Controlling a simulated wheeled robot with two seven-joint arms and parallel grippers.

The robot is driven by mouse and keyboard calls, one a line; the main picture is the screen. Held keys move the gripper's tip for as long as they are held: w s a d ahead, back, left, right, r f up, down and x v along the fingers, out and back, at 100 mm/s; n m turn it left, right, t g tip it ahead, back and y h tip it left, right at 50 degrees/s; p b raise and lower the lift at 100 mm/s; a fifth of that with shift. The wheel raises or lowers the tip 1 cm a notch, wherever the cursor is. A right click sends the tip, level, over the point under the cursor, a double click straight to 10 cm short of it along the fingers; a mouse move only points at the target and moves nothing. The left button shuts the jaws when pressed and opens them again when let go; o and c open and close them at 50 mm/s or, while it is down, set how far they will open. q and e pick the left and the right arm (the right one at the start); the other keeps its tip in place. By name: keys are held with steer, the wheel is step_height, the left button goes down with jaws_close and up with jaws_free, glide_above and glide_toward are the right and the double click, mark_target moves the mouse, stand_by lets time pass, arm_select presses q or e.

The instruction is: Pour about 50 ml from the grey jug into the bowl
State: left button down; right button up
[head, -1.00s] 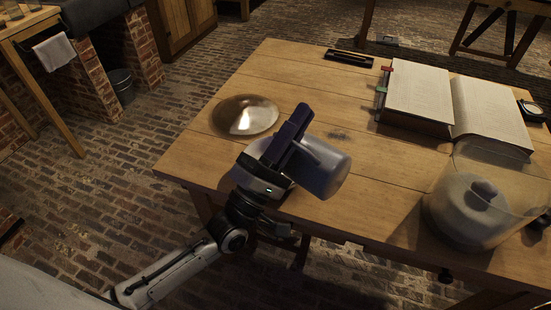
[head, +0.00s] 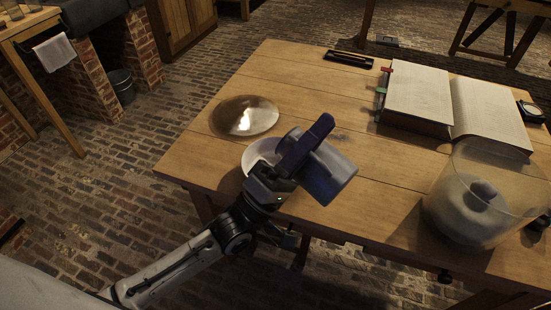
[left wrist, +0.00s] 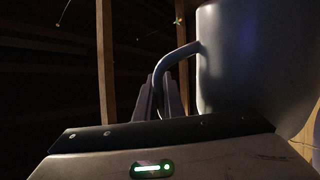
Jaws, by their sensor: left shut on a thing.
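The grey jug (head: 333,178) is held over the table's near left part by my left gripper (head: 304,146). The gripper is shut on the jug's handle, and its fingers cover part of the jug. In the left wrist view the fingers (left wrist: 160,97) close around the curved handle (left wrist: 173,66), beside the jug's body (left wrist: 255,65). The jug looks tilted in the head view; its mouth and contents cannot be made out. The pale bowl (head: 256,153) stands on the table behind the gripper, partly hidden by it. My right gripper is out of view.
A shiny round dish (head: 244,117) lies left of the jug on the wooden table (head: 390,205). A large glass jar (head: 470,215) with a pale thing inside stands at the right. An open book (head: 420,95) and a dark tray (head: 348,58) lie further back.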

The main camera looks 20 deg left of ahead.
mark_target(332, 169)
arm_select(q)
steer(key=shift+s+d+f, duration=0.15)
steer(key=shift+d+f, duration=0.2)
steer(key=shift+d, duration=0.05)
steer(key=shift+s+d+f+m+g+h, duration=0.3)
steer(key=shift+d+m+g+h, duration=0.25)
steer(key=shift+m, duration=0.25)
steer(key=shift+s+d+r+m+g, duration=0.1)
steer(key=shift+d+m+g, duration=0.2)
steer(key=shift+m, duration=0.2)
steer(key=shift+s+d+m+g+h+p, duration=0.2)
steer(key=shift+d+m+g+h+p, duration=0.3)
steer(key=shift+m, duration=0.5)
steer(key=shift+f, duration=0.2)
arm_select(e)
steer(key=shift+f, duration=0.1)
arm_select(q)
steer(key=shift+f, duration=0.1)
